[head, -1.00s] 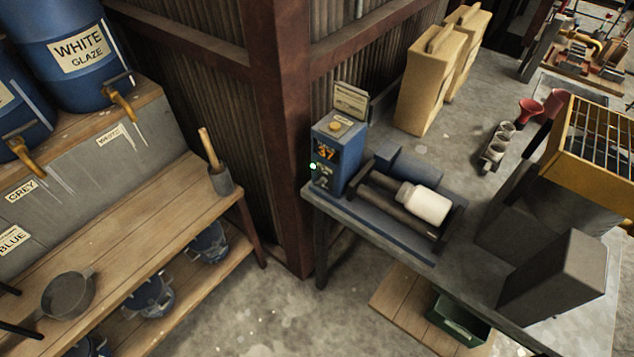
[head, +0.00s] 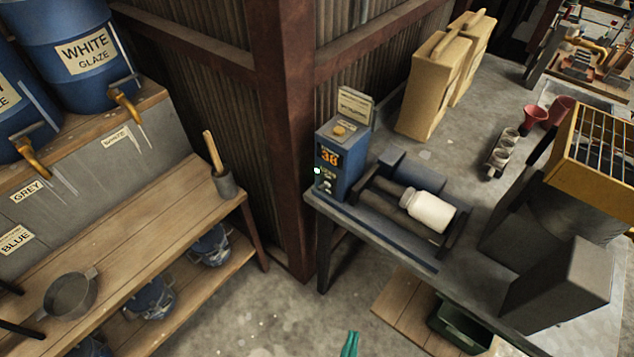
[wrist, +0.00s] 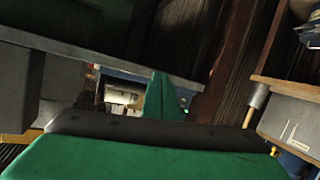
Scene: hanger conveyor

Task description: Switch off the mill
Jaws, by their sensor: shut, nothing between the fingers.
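The mill stands on the grey bench's near left corner. Its blue control box (head: 340,165) has an orange display reading about 36, a lit green lamp (head: 317,170) on its left edge and an orange-yellow button (head: 339,129) on top. A white jar (head: 432,212) lies on the mill's dark rollers (head: 387,206). My gripper (head: 350,344) just enters at the bottom edge of the head view as a green tip, well short of the mill. In the wrist view my gripper (wrist: 160,97) is shut and empty, with the jar (wrist: 120,97) partly visible behind.
A wooden shelf (head: 140,220) with a pan (head: 70,296) and blue glaze barrels (head: 90,55) is at left. A brown post (head: 288,150) stands between shelf and bench. Yellow cases (head: 440,75) and small cups (head: 503,150) are farther back. Bare floor (head: 260,310) lies in front.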

